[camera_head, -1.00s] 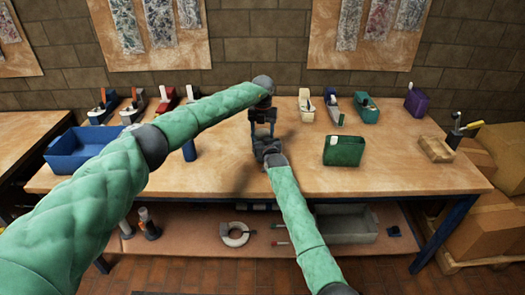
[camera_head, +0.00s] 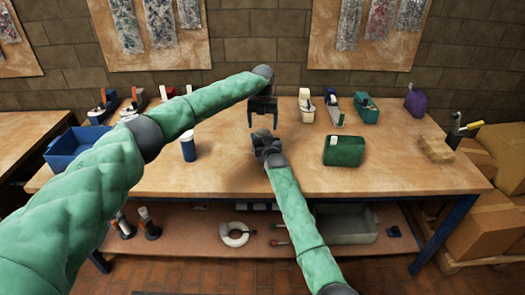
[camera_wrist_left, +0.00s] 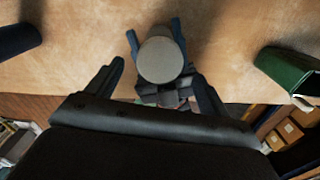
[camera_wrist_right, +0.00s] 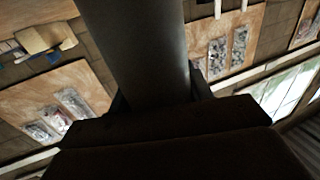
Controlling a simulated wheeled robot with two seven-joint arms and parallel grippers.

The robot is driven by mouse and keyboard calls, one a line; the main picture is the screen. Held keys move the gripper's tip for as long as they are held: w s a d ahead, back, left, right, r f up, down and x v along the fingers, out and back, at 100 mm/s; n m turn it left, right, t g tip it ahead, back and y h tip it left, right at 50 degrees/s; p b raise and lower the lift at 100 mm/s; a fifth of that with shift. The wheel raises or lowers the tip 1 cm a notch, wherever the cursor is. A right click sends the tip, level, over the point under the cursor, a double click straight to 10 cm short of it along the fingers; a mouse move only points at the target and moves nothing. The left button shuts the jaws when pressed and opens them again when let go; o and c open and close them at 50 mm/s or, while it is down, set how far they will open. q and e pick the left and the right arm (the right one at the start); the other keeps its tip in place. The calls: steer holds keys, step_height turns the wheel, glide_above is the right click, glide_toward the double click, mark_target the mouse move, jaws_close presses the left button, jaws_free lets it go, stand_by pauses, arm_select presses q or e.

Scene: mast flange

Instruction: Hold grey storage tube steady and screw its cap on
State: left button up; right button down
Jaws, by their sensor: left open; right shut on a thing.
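The grey storage tube (camera_wrist_right: 140,45) stands in my right gripper (camera_wrist_right: 155,105), whose fingers are shut around it. In the left wrist view the tube's top end shows as a pale round disc, which looks like its cap (camera_wrist_left: 160,60). I cannot tell how tightly the cap sits. My left gripper (camera_head: 263,121) is open above the right gripper (camera_head: 266,150), its fingers apart on either side of the disc in the left wrist view and not touching it. In the head view the tube is small, dark and hard to separate from the grippers.
A blue tube with a white top (camera_head: 188,148) stands left of the grippers. A green box (camera_head: 344,150) lies to the right. A blue bin (camera_head: 75,144) is at the left edge, tape dispensers along the back. The front of the bench (camera_head: 400,178) is clear.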

arm_select(q)
steer(key=shift+r, duration=0.25)
steer(key=shift+c, duration=0.4)
steer(key=shift+s+d+f, duration=0.2)
steer(key=shift+d+f, duration=0.05)
steer(key=shift+f, duration=0.15)
steer(key=shift+s+d+f, duration=0.2)
steer(key=shift+f, duration=0.2)
steer(key=shift+d+r+h, duration=0.45)
steer(key=shift+d+h, duration=0.05)
steer(key=shift+d, duration=0.3)
steer(key=r+n, duration=0.2)
steer(key=w+a+r+n, duration=0.1)
steer(key=r, duration=0.1)
steer(key=shift+a+r+n+y, duration=0.15)
steer(key=shift+a+n+y, duration=0.35)
steer(key=shift+n, duration=0.5)
steer(key=shift+s+a+n, duration=0.1)
steer(key=shift+a+n, duration=0.15)
steer(key=shift+n, duration=0.55)
